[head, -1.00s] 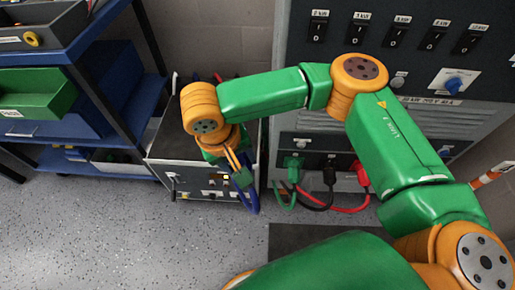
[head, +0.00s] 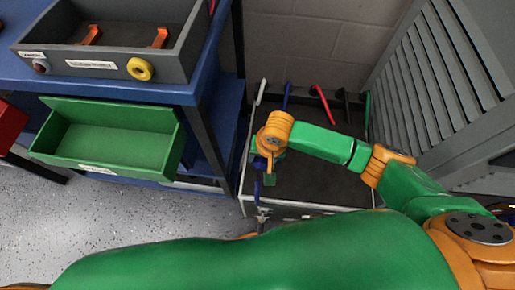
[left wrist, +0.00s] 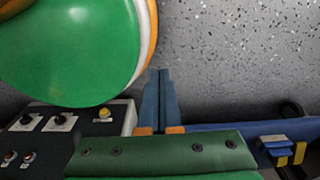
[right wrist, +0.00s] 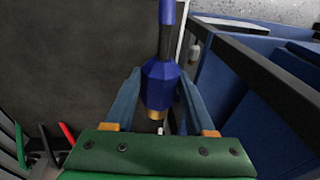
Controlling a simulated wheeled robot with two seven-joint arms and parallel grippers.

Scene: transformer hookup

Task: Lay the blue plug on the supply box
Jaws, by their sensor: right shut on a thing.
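The supply box (head: 315,190) stands on the floor at the middle right of the head view, with a dark flat top and a pale rim. My right gripper (head: 268,178) is over the left part of that top. In the right wrist view, my right gripper (right wrist: 160,105) is shut on the blue plug (right wrist: 160,85), a blue body with a brass-coloured end. The box's dark top (right wrist: 80,65) lies below it; I cannot tell the gap. My left gripper (left wrist: 160,105) shows only in its wrist view, fingers together and empty.
A blue shelf with a green bin (head: 110,140) and a grey tray (head: 110,50) stands left of the box. Red (head: 322,105) and other coloured leads lie at the box's back. A louvred grey cabinet (head: 440,90) rises on the right.

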